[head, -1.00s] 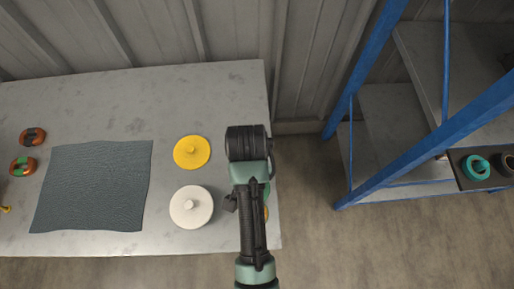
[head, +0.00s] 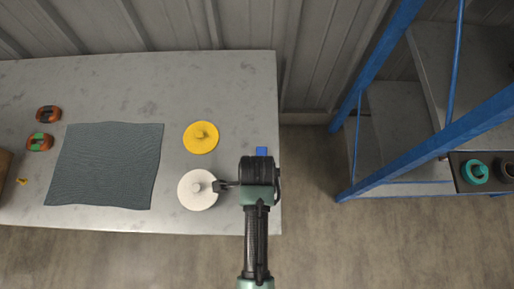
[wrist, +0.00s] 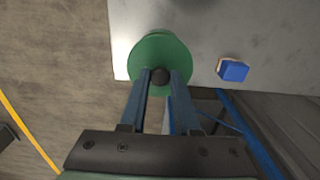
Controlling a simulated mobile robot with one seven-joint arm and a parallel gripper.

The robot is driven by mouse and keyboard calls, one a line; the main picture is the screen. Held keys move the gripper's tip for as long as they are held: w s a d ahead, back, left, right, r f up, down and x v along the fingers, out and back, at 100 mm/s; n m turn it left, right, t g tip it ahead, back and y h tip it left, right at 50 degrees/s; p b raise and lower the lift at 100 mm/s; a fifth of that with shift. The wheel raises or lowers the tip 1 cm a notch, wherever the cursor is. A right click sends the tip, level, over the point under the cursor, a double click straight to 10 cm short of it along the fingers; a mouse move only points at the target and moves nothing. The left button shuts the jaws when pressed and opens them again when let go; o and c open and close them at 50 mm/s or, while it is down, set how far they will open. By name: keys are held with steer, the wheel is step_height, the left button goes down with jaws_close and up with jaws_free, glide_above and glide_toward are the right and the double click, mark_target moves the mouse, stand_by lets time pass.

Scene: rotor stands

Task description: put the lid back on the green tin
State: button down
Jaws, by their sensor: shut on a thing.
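In the wrist view a round green lid (wrist: 160,48) with a dark knob is at the tips of my gripper (wrist: 160,78). The two fingers are shut on the knob. The lid appears above the table's corner. I cannot tell whether the green tin is directly under it or whether lid and tin touch; no tin wall shows clearly. In the head view my arm's dark wrist (head: 257,170) hides the green lid, the tin and the fingertips at the table's right end.
A white lidded round (head: 190,198) and a yellow one (head: 201,145) stand left of my arm. A blue block (head: 262,151) is close by, also in the wrist view (wrist: 233,71). A grey mat (head: 105,165) lies left. Blue-framed shelving (head: 400,150) stands right, across open floor.

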steer(key=shift+f, duration=2.2)
steer(key=shift+f+b, duration=0.3)
steer(key=shift+f, duration=0.1)
steer(key=c, duration=0.6)
jaws_free()
